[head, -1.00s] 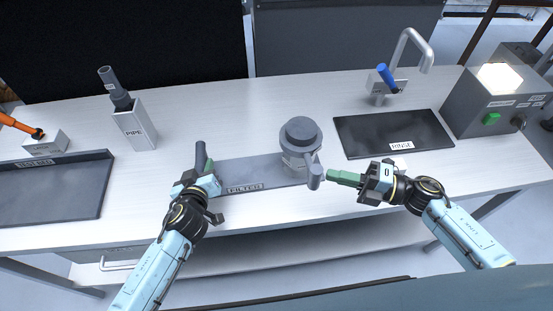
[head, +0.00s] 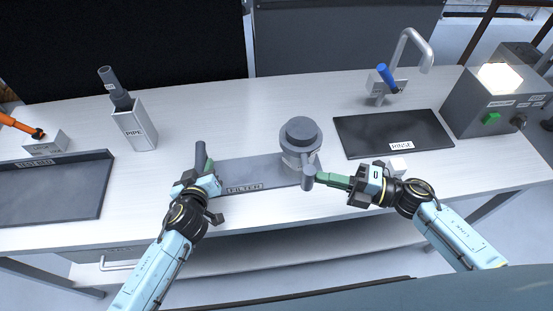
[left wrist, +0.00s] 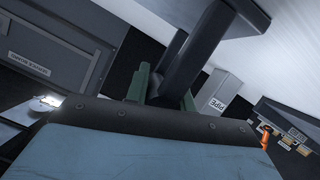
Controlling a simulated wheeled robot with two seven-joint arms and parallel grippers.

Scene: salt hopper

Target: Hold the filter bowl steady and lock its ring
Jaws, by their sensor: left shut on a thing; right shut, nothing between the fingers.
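The grey filter bowl (head: 297,160) with its round dark top (head: 300,130) stands on the grey plate labelled FILTER (head: 262,170). A grey lever (head: 308,174), apparently the ring's, sticks out from its front. My right gripper (head: 322,180) is shut and empty, its green fingertips at the right side of the lever, seemingly touching it. My left gripper (head: 203,174) is shut on a dark grey upright handle (head: 201,153) at the plate's left end. The handle also shows between the green fingers in the left wrist view (left wrist: 190,60). The ring's lock is too small to make out.
A PIPE holder (head: 134,128) with a dark pipe stands at the back left. A dark tray (head: 50,190) lies at the left. The black RINSE mat (head: 390,133), a tap (head: 405,45) and a grey machine (head: 497,100) are at the right.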

